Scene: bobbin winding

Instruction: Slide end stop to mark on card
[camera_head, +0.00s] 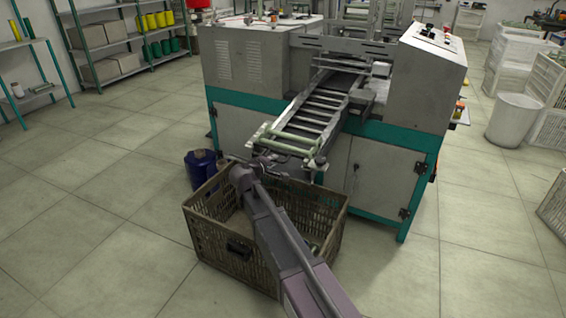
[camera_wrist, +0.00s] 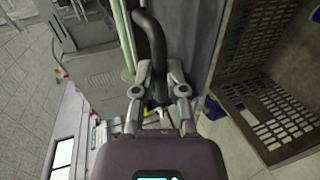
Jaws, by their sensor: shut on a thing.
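In the wrist view my gripper (camera_wrist: 158,72) has its two fingers closed around a dark curved bar (camera_wrist: 152,40), which looks like a handle of the end stop. I cannot tell for sure what the bar is joined to. A pale green strip (camera_wrist: 126,40) runs just left of the fingers. In the head view pale green bars (camera_head: 285,144) cross the low end of the sloping roller chute (camera_head: 312,118). My arm reaches up to that end, and my fingers cannot be made out there. I cannot make out the card or its mark.
The grey and teal machine (camera_head: 378,172) stands behind the chute. A slatted crate (camera_head: 214,240) is on the floor under the chute end and my arm, also at right in the wrist view (camera_wrist: 235,60). The floor at left is clear.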

